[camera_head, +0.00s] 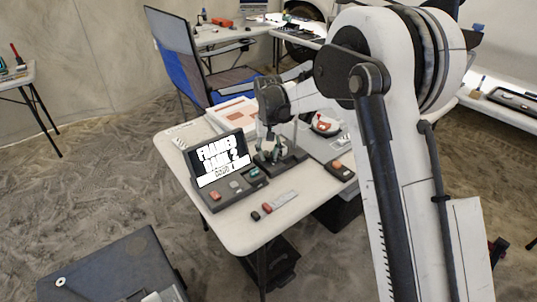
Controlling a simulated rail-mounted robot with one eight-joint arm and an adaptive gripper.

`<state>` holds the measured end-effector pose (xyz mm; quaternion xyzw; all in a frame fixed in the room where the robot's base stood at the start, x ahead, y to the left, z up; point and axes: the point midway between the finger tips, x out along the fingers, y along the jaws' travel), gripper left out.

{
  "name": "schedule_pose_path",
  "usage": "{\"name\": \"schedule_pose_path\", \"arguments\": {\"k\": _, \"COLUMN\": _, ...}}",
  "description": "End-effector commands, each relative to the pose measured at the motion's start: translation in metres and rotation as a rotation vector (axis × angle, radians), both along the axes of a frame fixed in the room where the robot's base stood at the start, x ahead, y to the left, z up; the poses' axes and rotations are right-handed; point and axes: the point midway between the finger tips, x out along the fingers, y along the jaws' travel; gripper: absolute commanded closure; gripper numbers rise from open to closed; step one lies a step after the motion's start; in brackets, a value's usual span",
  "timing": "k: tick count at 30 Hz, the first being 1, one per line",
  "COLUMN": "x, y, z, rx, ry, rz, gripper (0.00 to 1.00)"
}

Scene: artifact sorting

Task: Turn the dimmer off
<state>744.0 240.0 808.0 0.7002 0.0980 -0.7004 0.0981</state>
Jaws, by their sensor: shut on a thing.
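My gripper (270,156) points down over the white table, just right of the device's screen. It is shut on a small part at a dark base (290,163) with a thin upright pole; the fingers hide that part. I cannot make out for sure which part is the dimmer. A dark console (225,199) stands left of my gripper, with a lit screen (222,158) showing white lettering and several small buttons in front, one orange-red (215,196).
A blue chair (184,75) stands behind. A dark case (110,265) is at lower left.

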Motion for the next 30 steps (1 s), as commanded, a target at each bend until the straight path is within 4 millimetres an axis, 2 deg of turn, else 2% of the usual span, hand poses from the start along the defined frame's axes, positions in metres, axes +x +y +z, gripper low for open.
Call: {"name": "schedule_pose_path", "arguments": {"k": 30, "x": 0.0002, "y": 0.0001, "z": 0.0003, "rx": 0.001, "ry": -0.001, "rz": 0.923, "gripper": 1.00}}
